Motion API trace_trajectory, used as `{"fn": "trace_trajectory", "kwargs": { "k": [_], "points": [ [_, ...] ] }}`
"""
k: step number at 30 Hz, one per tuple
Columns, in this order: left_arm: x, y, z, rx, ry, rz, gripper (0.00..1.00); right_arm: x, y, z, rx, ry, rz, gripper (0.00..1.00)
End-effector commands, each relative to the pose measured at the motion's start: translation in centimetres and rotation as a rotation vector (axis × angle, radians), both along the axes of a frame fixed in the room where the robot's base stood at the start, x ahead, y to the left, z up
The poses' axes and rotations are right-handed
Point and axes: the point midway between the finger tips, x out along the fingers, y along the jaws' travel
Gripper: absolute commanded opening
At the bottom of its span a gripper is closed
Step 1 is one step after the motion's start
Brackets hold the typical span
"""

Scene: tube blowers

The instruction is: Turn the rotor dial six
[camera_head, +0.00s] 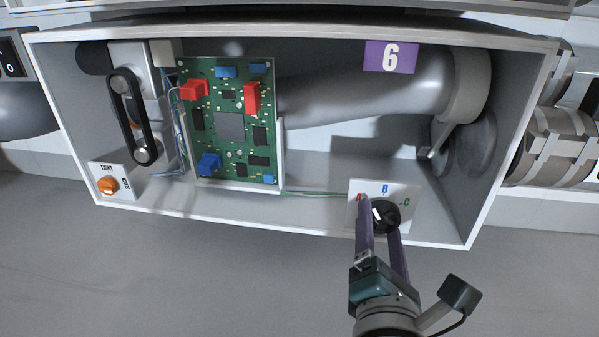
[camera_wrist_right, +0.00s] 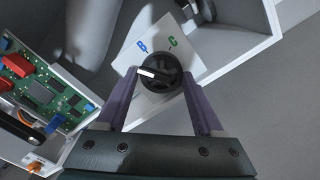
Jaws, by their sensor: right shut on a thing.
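The rotor dial (camera_head: 389,213) is a round black knob with a white pointer, on a white plate (camera_head: 410,192) at the lower right of the open box. It also shows in the right wrist view (camera_wrist_right: 162,74). A blue B and a green C are printed on the plate; a third, red mark is mostly hidden by a finger. The pointer aims left in the wrist view, away from B and C. My right gripper (camera_head: 381,219) has its purple fingers on either side of the dial, shut on it. My left gripper is not in view.
The grey box (camera_head: 330,215) carries a purple label "6" (camera_head: 391,57). Inside are a green circuit board (camera_head: 227,120), a large grey tube (camera_head: 370,93), a black belt (camera_head: 133,115) and an orange TIGHT switch (camera_head: 108,185). The box's front wall runs close to my right gripper.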

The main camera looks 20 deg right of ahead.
Motion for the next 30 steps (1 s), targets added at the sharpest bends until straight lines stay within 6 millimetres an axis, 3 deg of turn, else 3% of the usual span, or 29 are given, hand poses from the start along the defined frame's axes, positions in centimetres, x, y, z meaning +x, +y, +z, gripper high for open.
{"fn": "trace_trajectory", "kwargs": {
  "k": [15,30],
  "points": [
    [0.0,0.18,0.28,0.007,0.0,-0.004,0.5,-0.08,-0.07,-0.19,-0.342,0.212,0.0,0.14],
    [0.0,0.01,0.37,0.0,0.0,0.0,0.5,-0.1,-0.08,-0.28,-0.441,0.275,0.001,0.14]
  ]
}}
